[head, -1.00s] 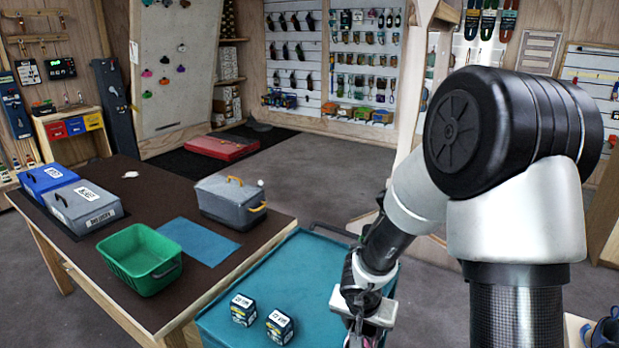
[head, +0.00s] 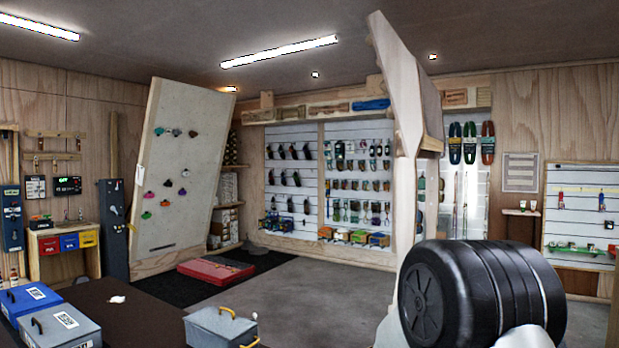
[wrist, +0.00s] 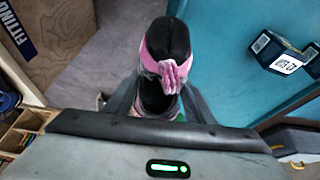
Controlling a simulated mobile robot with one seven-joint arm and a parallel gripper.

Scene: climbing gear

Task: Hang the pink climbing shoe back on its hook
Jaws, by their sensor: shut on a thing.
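The pink climbing shoe (wrist: 168,68), pink with a black opening and black lower part, is in the wrist view. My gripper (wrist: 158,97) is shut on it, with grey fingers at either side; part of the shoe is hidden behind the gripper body. Neither the gripper nor the held shoe shows in the head view. On the back wall, a white slatted panel (head: 292,226) carries rows of dark hanging shoes and other gear. The items are too small to tell single hooks or which one is free.
A blue case (head: 30,297), a grey case (head: 62,330) and a grey toolbox (head: 215,322) stand at lower left. A leaning climbing wall (head: 180,150) and a red mat (head: 215,268) lie beyond. A pale upright panel (head: 408,130) partly blocks the wall. Grey floor (head: 310,290) is open.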

